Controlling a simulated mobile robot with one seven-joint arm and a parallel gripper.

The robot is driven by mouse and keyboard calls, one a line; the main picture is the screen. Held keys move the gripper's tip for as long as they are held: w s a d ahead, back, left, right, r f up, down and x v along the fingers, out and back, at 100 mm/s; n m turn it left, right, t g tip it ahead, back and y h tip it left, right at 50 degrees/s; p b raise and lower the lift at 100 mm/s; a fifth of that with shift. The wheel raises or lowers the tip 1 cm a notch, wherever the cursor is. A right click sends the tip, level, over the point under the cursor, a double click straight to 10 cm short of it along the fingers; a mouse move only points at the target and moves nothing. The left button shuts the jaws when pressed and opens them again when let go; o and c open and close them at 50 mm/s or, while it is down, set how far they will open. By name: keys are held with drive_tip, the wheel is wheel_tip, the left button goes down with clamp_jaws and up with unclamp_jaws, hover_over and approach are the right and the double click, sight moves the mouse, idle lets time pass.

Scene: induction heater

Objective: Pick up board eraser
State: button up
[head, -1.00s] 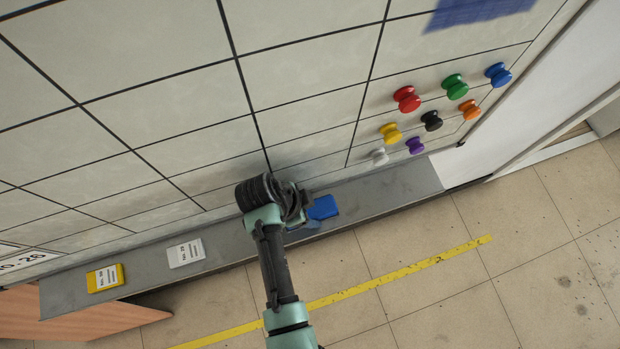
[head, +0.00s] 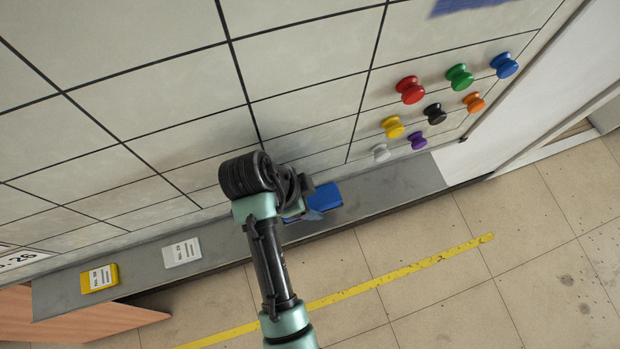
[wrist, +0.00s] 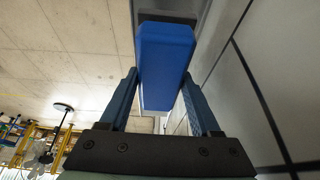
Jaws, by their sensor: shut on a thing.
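The board eraser is a blue block (head: 324,196), seen in the head view at the right side of my gripper, over the grey ledge below the whiteboard. In the wrist view the blue eraser (wrist: 166,62) sits between the two fingers, which touch its sides. My gripper (wrist: 165,90) is shut on it. In the head view my gripper (head: 303,206) is partly hidden by my wrist. I cannot tell clearly how far the eraser is above the ledge.
The grey ledge (head: 385,195) runs along the gridded whiteboard (head: 310,95). A white labelled block (head: 182,252) and a yellow labelled block (head: 99,278) lie on its left part. Several coloured magnets, including a red one (head: 410,90), stick out from the board at right.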

drive_tip(key=s+d+b, duration=0.2)
drive_tip(key=s+d, duration=0.1)
drive_tip(key=s, duration=0.6)
drive_tip(key=s+d+b, duration=0.3)
drive_tip(key=s, duration=0.6)
drive_tip(key=shift+s, duration=0.35)
